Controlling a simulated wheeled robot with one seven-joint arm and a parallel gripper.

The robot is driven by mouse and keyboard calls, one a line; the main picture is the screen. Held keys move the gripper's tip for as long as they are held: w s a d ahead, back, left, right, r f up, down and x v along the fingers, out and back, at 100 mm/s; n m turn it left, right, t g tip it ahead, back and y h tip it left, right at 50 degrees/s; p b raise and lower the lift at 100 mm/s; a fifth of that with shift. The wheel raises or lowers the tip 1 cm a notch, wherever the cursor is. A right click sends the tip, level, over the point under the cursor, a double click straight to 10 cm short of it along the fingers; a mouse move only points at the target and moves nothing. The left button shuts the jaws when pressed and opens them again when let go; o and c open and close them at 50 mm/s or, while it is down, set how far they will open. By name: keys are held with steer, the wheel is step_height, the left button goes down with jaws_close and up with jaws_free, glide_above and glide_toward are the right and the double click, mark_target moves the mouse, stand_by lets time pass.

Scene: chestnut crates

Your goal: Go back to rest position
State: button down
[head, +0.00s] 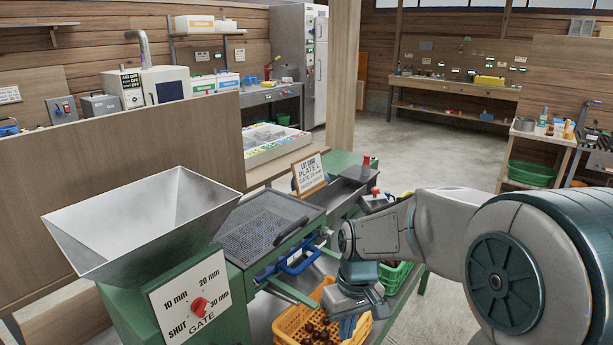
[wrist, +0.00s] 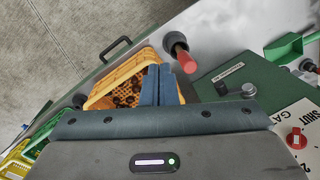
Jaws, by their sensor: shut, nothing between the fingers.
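My gripper (head: 348,326) hangs below my wrist over the orange crate (head: 283,325) in the head view. In the wrist view its blue-grey fingers (wrist: 157,84) are together with nothing between them. The orange crate (wrist: 103,101) holds brown chestnuts and lies beyond the fingertips. The fingers hide part of it. I cannot tell the height of the fingertips above it.
A green machine has a metal hopper (head: 130,235), a perforated tray (head: 262,228) and a red gate knob (head: 199,304). A red-tipped rod (wrist: 186,60) stands near the fingers. A green crate (head: 396,277) is behind my wrist. Open concrete floor (head: 420,150) lies beyond.

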steer(key=s+d+r+m+t, duration=0.1)
steer(key=s+d+r+m, duration=0.1)
steer(key=s, duration=0.4)
steer(key=s+d+r+m+t+h+p, duration=0.1)
steer(key=s+d+r+m+t, duration=0.1)
steer(key=s+d+r, duration=0.3)
steer(key=shift+s+r+m+t, duration=0.3)
steer(key=shift+s+m, duration=0.1)
steer(key=shift+s, duration=0.25)
stand_by(1.5)
